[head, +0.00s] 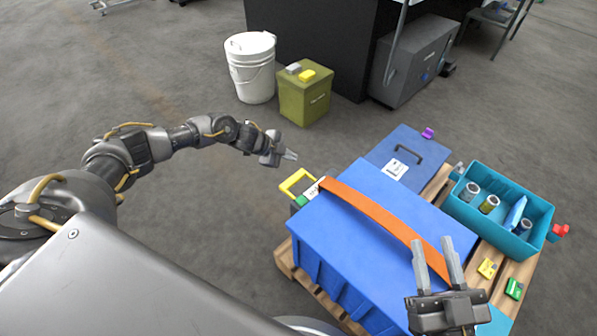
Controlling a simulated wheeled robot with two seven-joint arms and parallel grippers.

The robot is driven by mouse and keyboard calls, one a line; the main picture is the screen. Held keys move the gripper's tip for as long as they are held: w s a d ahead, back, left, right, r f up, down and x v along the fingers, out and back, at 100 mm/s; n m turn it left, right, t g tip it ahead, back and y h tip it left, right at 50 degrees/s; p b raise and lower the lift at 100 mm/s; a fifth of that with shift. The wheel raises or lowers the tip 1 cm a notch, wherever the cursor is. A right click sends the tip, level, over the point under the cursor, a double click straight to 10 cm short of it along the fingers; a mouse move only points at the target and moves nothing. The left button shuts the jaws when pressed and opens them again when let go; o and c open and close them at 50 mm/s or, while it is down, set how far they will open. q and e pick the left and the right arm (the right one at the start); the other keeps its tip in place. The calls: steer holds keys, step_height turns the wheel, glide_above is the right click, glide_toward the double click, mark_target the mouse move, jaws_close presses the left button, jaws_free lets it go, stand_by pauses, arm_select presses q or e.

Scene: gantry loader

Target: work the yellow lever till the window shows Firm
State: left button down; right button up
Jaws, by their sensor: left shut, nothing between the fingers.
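The yellow lever (297,181) is a yellow loop handle at the far left corner of a large blue box (358,232). An orange strap (375,213) runs over the box. Beside the lever is a small white and green patch (312,192); I cannot read any word on it, nor tell if it is the window. My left gripper (292,155) is shut and empty, in the air just beyond the lever and apart from it in the picture. My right gripper (433,243) has its fingers apart over the box's near right end, by the strap's lower end.
The box stands on a wooden pallet (284,262). A teal bin (487,223) with several cans is at its right, with yellow (487,268) and green (514,289) blocks nearby. A white bucket (250,70) and olive box (305,98) stand behind. Floor left of the pallet is clear.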

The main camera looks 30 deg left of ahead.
arm_select(q)
steer(key=shift+a, duration=0.25)
arm_select(e)
steer(key=shift+d+r, duration=0.15)
steer(key=shift+r, duration=0.1)
